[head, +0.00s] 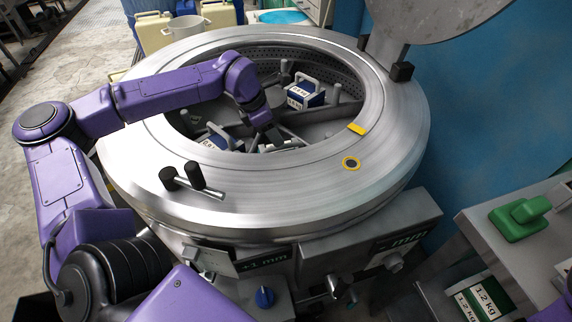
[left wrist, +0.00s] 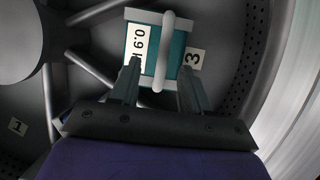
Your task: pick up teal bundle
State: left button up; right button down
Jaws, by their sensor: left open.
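The teal bundle (left wrist: 178,48) shows in the left wrist view, with white end bands, a pale carrying handle and a white label reading 0.9. It lies in a compartment of the drum, beside a floor tag marked 3. My left gripper (left wrist: 160,72) is open, its fingertips on either side of the handle at the bundle's near end. I cannot tell whether they touch it. In the head view my left gripper (head: 269,133) reaches down through the drum's round opening, above a bundle (head: 283,145) mostly hidden by the gripper and rim. My right gripper is out of view.
The steel drum rim (head: 330,180) surrounds the opening, with its lid (head: 435,25) raised. A dark blue bundle (head: 305,95) and another labelled bundle (head: 217,137) sit in other compartments between the spokes. A green handled object (head: 520,214) stands on the right bench.

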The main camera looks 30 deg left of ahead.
aim_at(284, 146)
pick_arm(q)
jog(key=x, duration=0.6)
jog(key=shift+d+f+b, duration=0.3)
jog(key=shift+f, duration=0.05)
grip_shut()
jog(key=shift+r, duration=0.1)
dwell(0.9)
